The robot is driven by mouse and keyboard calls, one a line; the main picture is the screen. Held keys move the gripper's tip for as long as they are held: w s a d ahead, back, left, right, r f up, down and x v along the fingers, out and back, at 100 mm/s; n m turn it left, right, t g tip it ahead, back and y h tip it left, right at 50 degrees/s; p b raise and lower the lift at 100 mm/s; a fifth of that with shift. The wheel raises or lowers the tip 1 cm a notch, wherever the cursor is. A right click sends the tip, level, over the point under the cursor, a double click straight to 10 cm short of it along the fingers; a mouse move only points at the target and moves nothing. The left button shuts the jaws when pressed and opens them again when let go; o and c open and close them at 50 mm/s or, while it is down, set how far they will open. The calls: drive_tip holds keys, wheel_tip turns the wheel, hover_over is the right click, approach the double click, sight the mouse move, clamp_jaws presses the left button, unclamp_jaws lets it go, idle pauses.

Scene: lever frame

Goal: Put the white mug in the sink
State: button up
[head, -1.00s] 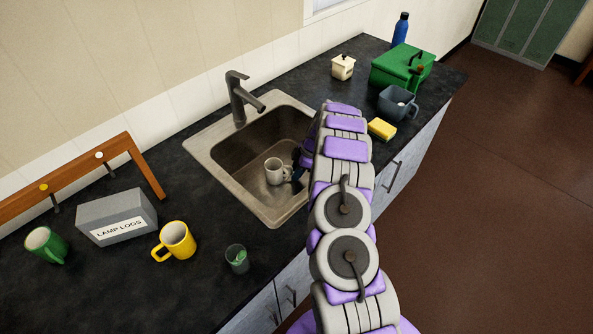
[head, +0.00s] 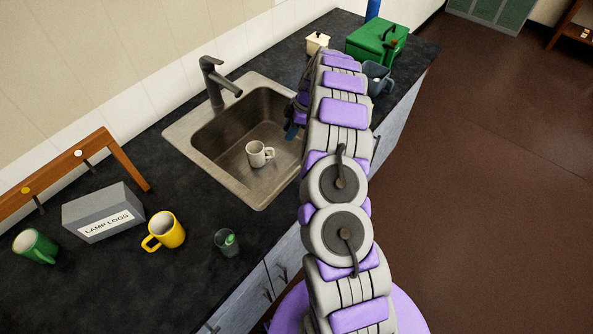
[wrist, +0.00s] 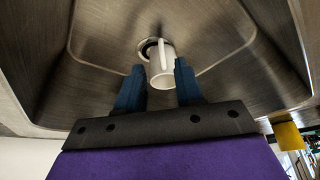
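The white mug (head: 259,153) stands upright on the floor of the metal sink (head: 183,140). In the wrist view the mug (wrist: 161,66) shows beyond and between my two blue fingertips, beside the dark drain. My gripper (wrist: 159,70) is open, its fingers spread apart with nothing held. In the head view my gripper (head: 292,130) is at the right side of the sink, apart from the mug and above it, partly hidden by my arm.
A grey faucet (head: 218,82) rises behind the sink. A yellow mug (head: 166,230), a glass (head: 227,242), a grey box (head: 104,212) and a green mug (head: 36,246) stand to the left. A green box (head: 374,40) and a blue-grey container (head: 377,78) stand right.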

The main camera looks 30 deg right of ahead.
drive_tip(key=s+a+r+m+g, duration=0.1)
drive_tip(key=s+a+r, duration=0.2)
drive_tip(key=a+r, duration=0.3)
drive_tip(key=s+a+r+m, duration=0.1)
drive_tip(key=s+a+r, duration=0.2)
drive_tip(key=a+r, duration=0.3)
drive_tip(key=s+a+r+m+g+h, duration=0.1)
drive_tip(key=s+a+r+m, duration=0.1)
drive_tip(key=s+a+r, duration=0.45)
drive_tip(key=s+a+r+m, duration=0.2)
drive_tip(key=s+r, duration=0.2)
drive_tip(key=s, duration=0.5)
drive_tip(key=s+m+g+h, duration=0.1)
drive_tip(key=s+m+h, duration=0.2)
drive_tip(key=s, duration=2.2)
drive_tip(key=m, duration=0.4)
drive_tip(key=shift+s+r+m, duration=0.25)
drive_tip(key=shift+m, duration=0.15)
drive_tip(key=shift+a, duration=0.1)
